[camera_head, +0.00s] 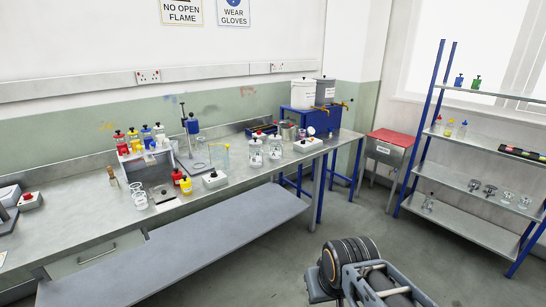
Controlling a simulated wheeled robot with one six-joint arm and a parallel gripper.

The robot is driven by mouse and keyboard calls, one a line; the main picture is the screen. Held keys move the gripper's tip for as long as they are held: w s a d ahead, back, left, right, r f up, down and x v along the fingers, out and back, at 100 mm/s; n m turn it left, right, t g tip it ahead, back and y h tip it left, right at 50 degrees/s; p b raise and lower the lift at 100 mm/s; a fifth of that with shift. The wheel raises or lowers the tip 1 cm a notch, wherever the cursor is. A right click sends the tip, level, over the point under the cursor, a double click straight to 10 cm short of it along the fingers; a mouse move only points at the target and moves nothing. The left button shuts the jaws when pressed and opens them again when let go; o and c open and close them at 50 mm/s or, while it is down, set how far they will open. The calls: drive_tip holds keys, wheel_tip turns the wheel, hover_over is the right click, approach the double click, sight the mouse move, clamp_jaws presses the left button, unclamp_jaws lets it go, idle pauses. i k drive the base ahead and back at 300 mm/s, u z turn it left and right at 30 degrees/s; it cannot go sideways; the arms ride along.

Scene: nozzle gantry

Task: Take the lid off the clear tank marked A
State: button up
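Two clear tanks stand side by side on the metal bench, a left tank (256,155) and a right tank (275,150). Both stand upright and each appears to have a pale lid on top with a small knob. Marks on their fronts are too small to read, so I cannot tell which is A. Part of my arm shows at the bottom right of the picture, over the floor and well away from the bench. I cannot make out my gripper's fingers.
A blue-posted shelf (470,187) stands right. Floor between is clear.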

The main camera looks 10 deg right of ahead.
sight(275, 136)
drive_tip(key=z, duration=0.05)
drive_tip(key=i, duration=2.5)
drive_tip(key=u, duration=0.15)
